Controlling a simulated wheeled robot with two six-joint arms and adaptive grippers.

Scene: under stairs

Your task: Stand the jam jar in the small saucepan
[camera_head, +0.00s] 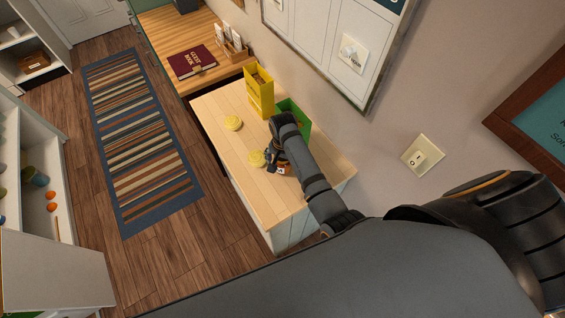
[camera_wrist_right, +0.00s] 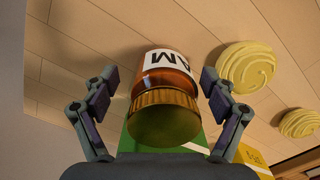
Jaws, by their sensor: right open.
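The jam jar (camera_wrist_right: 166,85) has a ribbed gold lid, amber contents and a white label reading "AM" upside down. In the right wrist view it lies between the spread fingers of my right gripper (camera_wrist_right: 160,88), its lid towards the camera. Gaps show on both sides, so the fingers do not touch it. In the head view my right gripper (camera_head: 276,158) is low over the pale wooden counter (camera_head: 250,190), and a bit of the jar's white label (camera_head: 283,169) shows beside it. No small saucepan can be made out in either view. My left gripper is not in view.
Two yellow swirled rounds (camera_head: 233,123) (camera_head: 257,159) lie on the counter close to the gripper. A yellow holder (camera_head: 260,92) and a green box (camera_head: 303,123) stand at the wall behind. The counter's near end is clear. A red book (camera_head: 192,61) lies on the farther wooden top.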

